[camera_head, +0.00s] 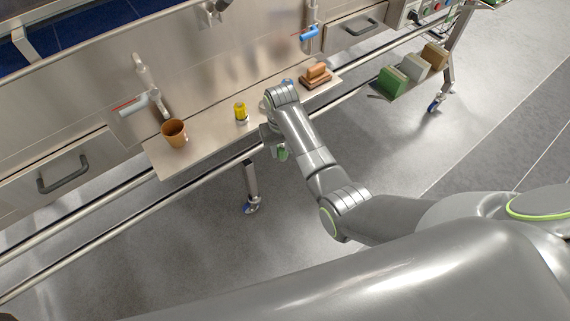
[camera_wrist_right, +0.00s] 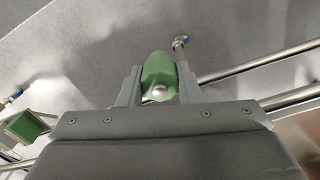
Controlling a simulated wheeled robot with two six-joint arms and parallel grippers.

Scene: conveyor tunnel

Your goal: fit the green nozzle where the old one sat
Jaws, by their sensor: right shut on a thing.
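My right gripper (camera_head: 272,140) is shut on the green nozzle (camera_head: 283,154), beside the front edge of the steel shelf and above the floor. In the right wrist view the green nozzle (camera_wrist_right: 158,72) sits between the two fingers of my right gripper (camera_wrist_right: 158,85), with a round metal tip facing the camera. Two pipe fittings are on the steel wall: one with a white and red handle (camera_head: 132,106) at left, one with a blue handle (camera_head: 309,33) at upper right. I cannot tell which is the old nozzle's seat. My left gripper is not in view.
The steel shelf (camera_head: 205,147) holds an orange-brown cup (camera_head: 174,134), a yellow piece (camera_head: 241,112) and a brown block (camera_head: 316,75). Green (camera_head: 391,82), grey and tan blocks stand on a low shelf at right. Long rails (camera_head: 90,238) run in front of the wall.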

